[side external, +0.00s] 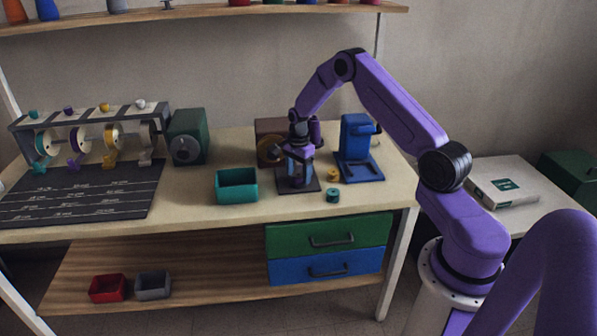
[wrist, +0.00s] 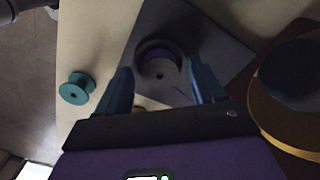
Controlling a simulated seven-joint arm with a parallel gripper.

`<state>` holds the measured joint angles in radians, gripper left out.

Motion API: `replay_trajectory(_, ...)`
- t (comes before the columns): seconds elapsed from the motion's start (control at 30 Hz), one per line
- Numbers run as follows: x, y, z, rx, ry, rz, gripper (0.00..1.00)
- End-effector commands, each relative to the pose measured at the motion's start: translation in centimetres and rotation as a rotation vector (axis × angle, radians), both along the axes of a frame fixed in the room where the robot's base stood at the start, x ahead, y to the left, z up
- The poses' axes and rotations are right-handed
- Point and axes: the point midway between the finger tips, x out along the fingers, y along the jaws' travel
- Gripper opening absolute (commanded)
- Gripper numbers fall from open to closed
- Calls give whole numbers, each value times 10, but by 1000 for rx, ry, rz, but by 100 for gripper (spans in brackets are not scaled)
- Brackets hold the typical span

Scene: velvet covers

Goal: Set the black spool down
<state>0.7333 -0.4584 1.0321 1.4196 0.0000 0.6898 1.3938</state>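My gripper (side external: 296,178) points down over a dark square plate (side external: 284,187) on the workbench. In the wrist view its two blue fingers (wrist: 160,75) stand wide apart. Between them, on the plate, is a dark round piece (wrist: 158,68) with a small centre hole and a purple crescent at its far side. It looks like the black spool, but the dim light leaves this unsure. A narrow gap shows between it and the fingers. In the side view the fingers hide it.
A teal spool (side external: 333,195) and a small yellow spool (side external: 333,175) lie right of the plate. A blue stand (side external: 357,150) is behind them. A brown box (side external: 270,132) with a round disc stands close behind my gripper. A teal bin (side external: 237,187) is to the left.

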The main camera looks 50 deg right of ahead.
Motion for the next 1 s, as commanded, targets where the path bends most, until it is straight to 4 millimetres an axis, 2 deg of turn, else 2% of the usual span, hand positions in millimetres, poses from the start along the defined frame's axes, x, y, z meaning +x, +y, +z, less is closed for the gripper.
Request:
replay_trajectory(0.3, 0, 0, 4, 0, -1, 0, 68)
replay_trajectory(0.57, 7, 2, 58, -1, -4, 0, 68)
replay_trajectory(1.0, 6, 2, 147, -1, -5, 0, 68)
